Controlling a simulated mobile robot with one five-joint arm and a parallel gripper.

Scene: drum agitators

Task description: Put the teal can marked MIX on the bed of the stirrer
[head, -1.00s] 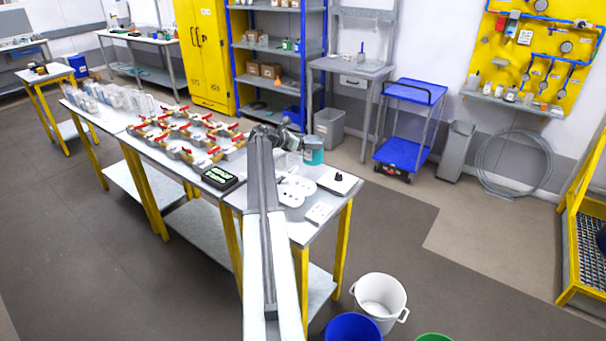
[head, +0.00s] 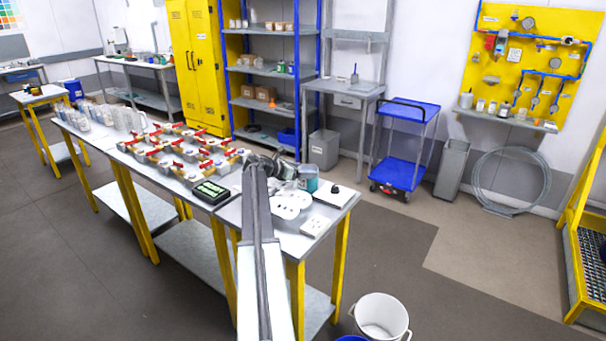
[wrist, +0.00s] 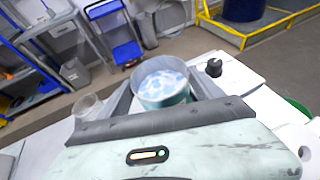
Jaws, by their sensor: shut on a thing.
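The teal can (head: 308,180) is held upright in my gripper (head: 291,171) over the back of the near bench. In the wrist view the can (wrist: 164,92) sits between the two fingers of my gripper (wrist: 165,100), open top up, with pale blue-white contents. No MIX marking can be read. The stirrer (head: 330,199), a low white box with a black knob (head: 335,189), lies just right of the can and in front of it. In the wrist view the knob (wrist: 214,68) stands right of the can. I cannot tell whether the can's base touches anything.
A clear jar (wrist: 87,108) stands left of the can in the wrist view. White round-lobed pieces (head: 287,206), a small white plate (head: 313,225) and a dark display box (head: 211,192) lie on the bench. Red-handled valve parts (head: 180,150) fill the bench beyond. A white bucket (head: 381,315) stands on the floor.

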